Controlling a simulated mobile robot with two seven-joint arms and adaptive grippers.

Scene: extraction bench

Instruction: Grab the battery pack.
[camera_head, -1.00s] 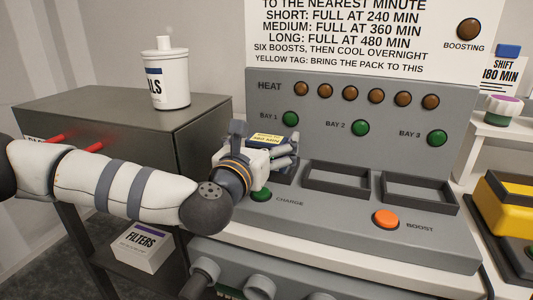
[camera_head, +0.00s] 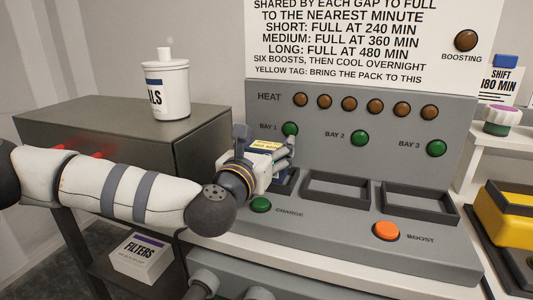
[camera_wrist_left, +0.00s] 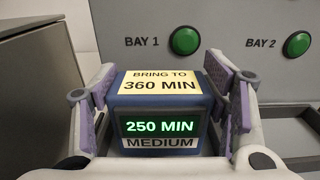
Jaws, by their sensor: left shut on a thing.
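The battery pack (camera_wrist_left: 158,112) is a dark blue block in the left wrist view. Its yellow tag reads "BRING TO 360 MIN", its green display "250 MIN", and a label below says "MEDIUM". My left gripper (camera_wrist_left: 163,95) is shut on it, with one purple-padded finger on each side. In the head view the pack (camera_head: 265,146) is mostly hidden by my left gripper (camera_head: 267,152), only its yellow-tagged top showing. It is at the bay 1 slot of the grey charger (camera_head: 325,230); I cannot tell whether it is clear of the slot. My right gripper is not in view.
The bay 2 and bay 3 slots look empty. A green CHARGE button (camera_head: 260,205) sits close below my left gripper, and an orange BOOST button (camera_head: 387,230) is farther right. A white tub (camera_head: 166,90) stands on the dark cabinet (camera_head: 110,125) at left.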

